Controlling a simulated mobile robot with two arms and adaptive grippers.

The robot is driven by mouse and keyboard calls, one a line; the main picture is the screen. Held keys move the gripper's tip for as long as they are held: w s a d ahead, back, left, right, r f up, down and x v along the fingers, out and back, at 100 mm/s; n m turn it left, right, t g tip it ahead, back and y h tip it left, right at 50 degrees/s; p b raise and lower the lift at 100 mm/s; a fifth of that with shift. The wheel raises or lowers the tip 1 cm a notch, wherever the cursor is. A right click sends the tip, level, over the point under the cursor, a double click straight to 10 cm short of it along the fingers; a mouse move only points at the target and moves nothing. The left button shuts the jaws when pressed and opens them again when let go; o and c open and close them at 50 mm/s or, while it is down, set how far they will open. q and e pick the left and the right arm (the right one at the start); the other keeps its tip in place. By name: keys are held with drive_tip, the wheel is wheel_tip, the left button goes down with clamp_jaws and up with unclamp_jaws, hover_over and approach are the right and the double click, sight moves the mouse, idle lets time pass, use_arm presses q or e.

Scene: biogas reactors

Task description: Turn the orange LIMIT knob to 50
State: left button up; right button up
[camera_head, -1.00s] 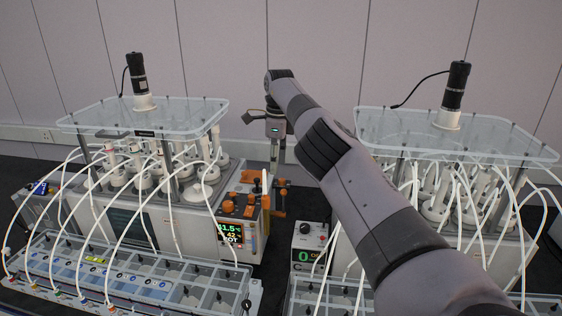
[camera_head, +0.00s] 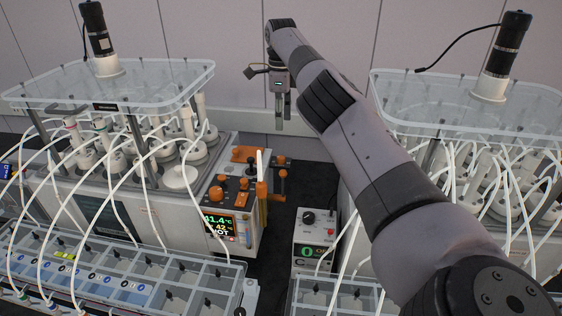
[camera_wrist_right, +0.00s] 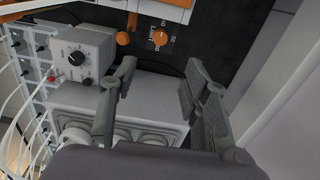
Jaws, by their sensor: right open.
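The orange LIMIT knob (camera_wrist_right: 159,38) shows in the right wrist view, near the top middle, on a small dark plate with "LIMIT" and a number scale. Its pointer is too small to read. I cannot tell surely which orange part it is in the head view. My right gripper (camera_head: 283,106) hangs fingers down above the gap between the two reactors. In the right wrist view its two fingers (camera_wrist_right: 160,66) are spread apart with nothing between them, and the knob appears beyond their tips, apart from them. My left gripper is not in view.
The left reactor (camera_head: 165,215) has a panel with orange knobs, a screen and orange side fittings (camera_head: 281,187). A grey control box (camera_head: 308,243) with a black dial stands in the gap. The right reactor (camera_head: 480,115) is partly hidden by my right arm. White tubes drape over both reactors.

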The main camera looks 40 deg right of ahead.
drive_tip(key=b, duration=0.1)
hover_over(281, 157)
wheel_tip(281, 157, down, 5)
wheel_tip(281, 157, down, 7)
drive_tip(key=shift+r+p, duration=0.15)
drive_tip(key=shift+p, duration=0.7)
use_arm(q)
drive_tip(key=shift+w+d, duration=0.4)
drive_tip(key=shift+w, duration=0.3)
use_arm(e)
drive_tip(key=shift+f, duration=0.6)
drive_tip(key=shift+c, duration=0.5)
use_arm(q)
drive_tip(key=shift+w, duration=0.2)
use_arm(e)
clamp_jaws()
